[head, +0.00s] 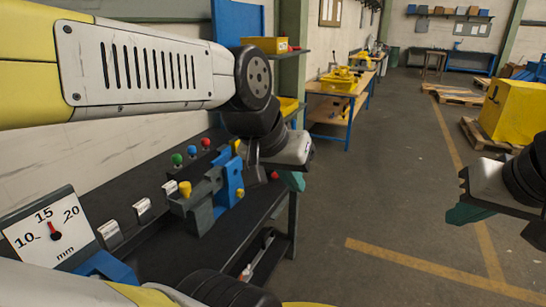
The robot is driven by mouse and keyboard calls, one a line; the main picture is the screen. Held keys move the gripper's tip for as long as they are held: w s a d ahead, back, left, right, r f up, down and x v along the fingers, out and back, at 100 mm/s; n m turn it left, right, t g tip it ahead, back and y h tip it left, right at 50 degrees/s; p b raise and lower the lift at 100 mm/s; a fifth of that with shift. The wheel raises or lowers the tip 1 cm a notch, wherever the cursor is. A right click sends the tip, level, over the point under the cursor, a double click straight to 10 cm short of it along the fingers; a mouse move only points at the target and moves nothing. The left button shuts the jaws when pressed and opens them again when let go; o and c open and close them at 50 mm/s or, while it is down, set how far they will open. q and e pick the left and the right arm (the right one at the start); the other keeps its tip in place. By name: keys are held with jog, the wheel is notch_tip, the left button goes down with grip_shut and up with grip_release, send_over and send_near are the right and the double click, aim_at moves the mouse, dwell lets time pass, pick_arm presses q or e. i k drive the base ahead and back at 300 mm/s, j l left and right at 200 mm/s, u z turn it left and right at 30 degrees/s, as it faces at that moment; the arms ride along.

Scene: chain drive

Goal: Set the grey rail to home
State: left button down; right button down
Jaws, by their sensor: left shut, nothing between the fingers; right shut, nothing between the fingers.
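A grey upright part (200,204) with a yellow knob (185,188) stands on the dark bench, beside a blue bracket (229,178); it may be the grey rail, but I cannot tell for sure. A white dial (78,231) marked 10, 15, 20 mm stands at the left, its red needle near 15. My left gripper (292,180) is shut and empty, just right of the blue bracket and apart from the yellow knob. Its wrist hides part of the bench behind. My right gripper (468,212) is shut and empty at the right, over open floor.
Green, blue and red buttons (191,151) line the back of the dark bench (215,245). Metal clips (142,207) sit left of the grey part. A wooden workbench (335,92), a yellow crate (510,110) and pallets stand farther off.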

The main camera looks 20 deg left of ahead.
aim_at(214, 180)
jog(key=u, duration=1.55)
